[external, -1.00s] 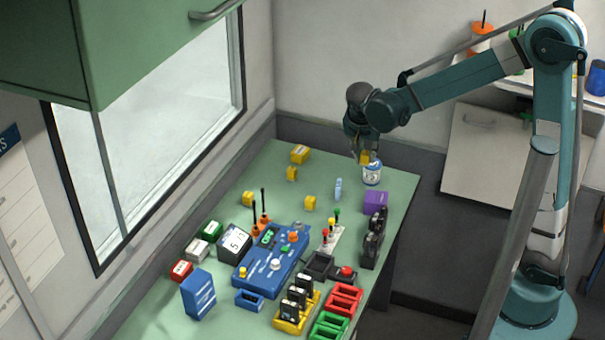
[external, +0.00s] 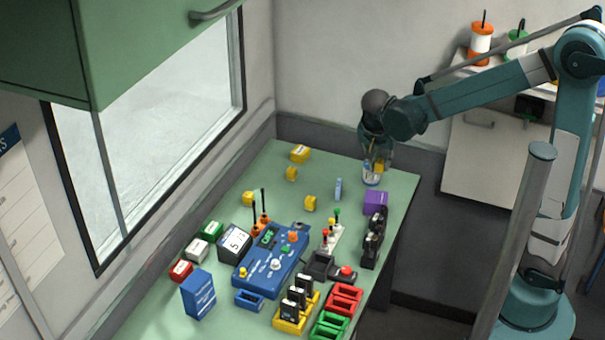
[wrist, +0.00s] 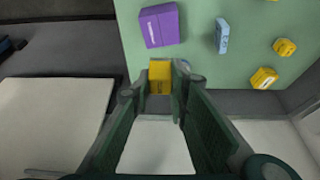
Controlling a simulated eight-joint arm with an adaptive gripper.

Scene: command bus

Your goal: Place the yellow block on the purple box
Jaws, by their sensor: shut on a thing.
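My gripper (external: 377,160) is shut on a yellow block (external: 379,166) near the far right of the green table. In the wrist view the block (wrist: 160,76) sits between the two fingertips (wrist: 161,88). The purple box (external: 376,197) stands near the table's right edge, nearer the camera than my gripper. In the wrist view the purple box (wrist: 160,25) lies beyond the held block, with a gap between them in the picture. The block's exact height above the table is hard to tell.
A white and blue jar (external: 371,175) is right by the held block in the external view. A light blue piece (external: 338,189) stands left of the purple box. Black devices (external: 372,240) stand on its near side. Other yellow pieces (external: 300,153) lie farther left.

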